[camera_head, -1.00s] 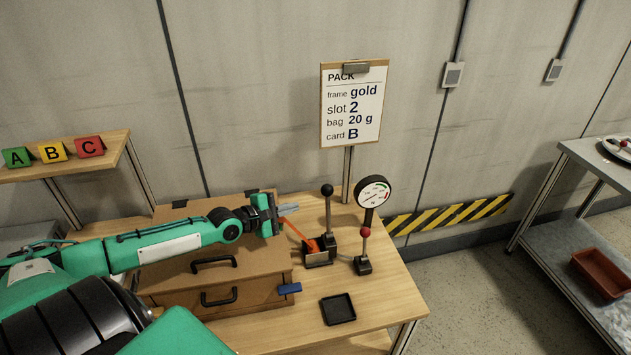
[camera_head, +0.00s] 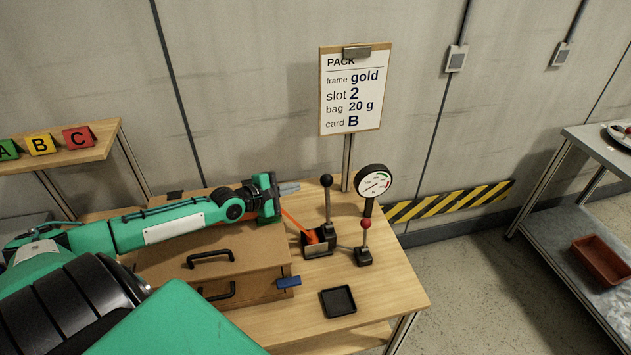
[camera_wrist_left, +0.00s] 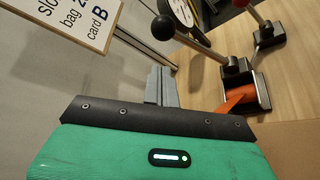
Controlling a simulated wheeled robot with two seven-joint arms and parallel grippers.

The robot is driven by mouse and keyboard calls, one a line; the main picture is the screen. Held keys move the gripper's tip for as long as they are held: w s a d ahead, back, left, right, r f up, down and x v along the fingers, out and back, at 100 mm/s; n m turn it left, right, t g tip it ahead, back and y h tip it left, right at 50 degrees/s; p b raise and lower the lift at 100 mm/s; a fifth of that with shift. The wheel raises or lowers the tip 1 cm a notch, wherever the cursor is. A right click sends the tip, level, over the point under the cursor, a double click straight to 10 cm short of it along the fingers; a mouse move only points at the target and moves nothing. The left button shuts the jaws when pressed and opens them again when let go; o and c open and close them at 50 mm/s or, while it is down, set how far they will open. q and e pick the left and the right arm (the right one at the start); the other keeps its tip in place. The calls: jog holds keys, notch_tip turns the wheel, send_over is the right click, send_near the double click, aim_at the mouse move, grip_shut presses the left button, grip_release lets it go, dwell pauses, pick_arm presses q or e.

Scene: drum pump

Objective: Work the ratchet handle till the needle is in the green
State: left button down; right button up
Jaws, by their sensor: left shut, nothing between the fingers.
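The pump (camera_head: 318,241) stands on the wooden table, with an orange piece in its black base. An upright handle with a black knob (camera_head: 326,181) rises from it. A shorter lever with a red knob (camera_head: 365,224) stands to its right on its own small base. The round gauge (camera_head: 373,182) stands behind on a post; its needle points to the lower left, away from the green band at the upper right. My left gripper (camera_head: 289,188) is shut and empty, left of the black-knobbed handle and apart from it. Its fingers show in the left wrist view (camera_wrist_left: 162,86). My right gripper is out of view.
A brown box with black handles (camera_head: 210,257) lies under my left arm, with a blue piece (camera_head: 288,282) at its corner. A black tray (camera_head: 337,301) lies at the front. A sign board (camera_head: 352,90) stands behind the table.

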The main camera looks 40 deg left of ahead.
aim_at(328, 204)
pick_arm(q)
jog(key=x, duration=0.8)
jog(key=shift+w+d, duration=0.2)
jog(key=shift+w, duration=0.2)
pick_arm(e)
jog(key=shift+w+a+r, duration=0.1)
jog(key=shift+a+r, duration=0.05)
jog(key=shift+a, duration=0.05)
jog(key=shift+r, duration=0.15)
